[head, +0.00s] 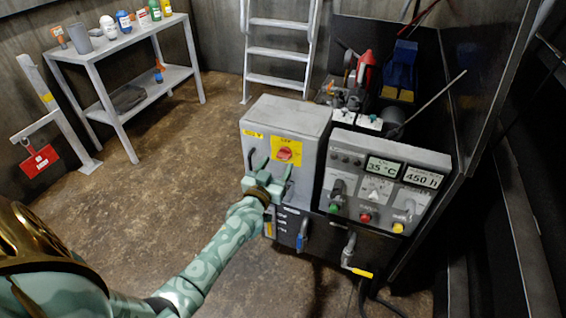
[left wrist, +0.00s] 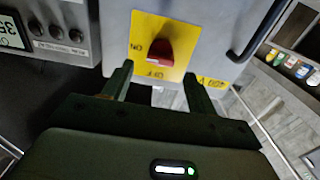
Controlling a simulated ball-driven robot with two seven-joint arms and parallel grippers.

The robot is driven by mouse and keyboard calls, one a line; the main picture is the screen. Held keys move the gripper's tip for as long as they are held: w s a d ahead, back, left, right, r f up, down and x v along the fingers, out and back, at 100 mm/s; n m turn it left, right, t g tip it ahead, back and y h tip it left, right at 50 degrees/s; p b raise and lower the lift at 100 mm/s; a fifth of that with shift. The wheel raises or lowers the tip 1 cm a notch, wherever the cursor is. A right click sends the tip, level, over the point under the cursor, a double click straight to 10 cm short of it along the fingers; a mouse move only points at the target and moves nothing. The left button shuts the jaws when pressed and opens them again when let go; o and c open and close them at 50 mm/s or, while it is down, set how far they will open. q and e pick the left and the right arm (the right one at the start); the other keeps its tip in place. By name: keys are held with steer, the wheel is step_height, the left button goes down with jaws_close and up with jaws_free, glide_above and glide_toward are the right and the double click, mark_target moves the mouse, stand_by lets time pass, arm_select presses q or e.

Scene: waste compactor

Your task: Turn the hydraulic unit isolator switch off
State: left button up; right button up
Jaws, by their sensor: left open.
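The isolator switch is a red rotary knob (head: 285,153) on a yellow plate, on the front of a grey box (head: 287,113). In the left wrist view the red knob (left wrist: 158,51) shows close up, with ON and OFF lettering on the plate. I cannot tell surely which mark the knob points to. My left gripper (head: 274,166) is just in front of the box, by the lower part of the plate. In the left wrist view its two fingers (left wrist: 159,73) are apart and empty, with the knob beyond the gap between them. My right gripper is out of view.
A control panel (head: 384,185) with displays and buttons stands right of the box. Below are a blue-handled valve (head: 302,236) and a yellow-handled tap (head: 352,262). A bench (head: 120,45) with bottles and a ladder (head: 280,52) stand behind. The floor at left is clear.

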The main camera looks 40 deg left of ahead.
mark_target(282, 157)
arm_select(q)
steer(key=b+x, duration=0.1)
steer(key=x, duration=0.2)
steer(key=shift+f, duration=0.15)
steer(key=shift+w+a, duration=0.15)
steer(key=shift+w, duration=0.4)
steer(key=shift+r, duration=0.2)
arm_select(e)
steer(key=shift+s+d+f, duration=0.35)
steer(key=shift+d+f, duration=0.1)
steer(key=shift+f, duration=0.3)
arm_select(q)
steer(key=c, duration=1)
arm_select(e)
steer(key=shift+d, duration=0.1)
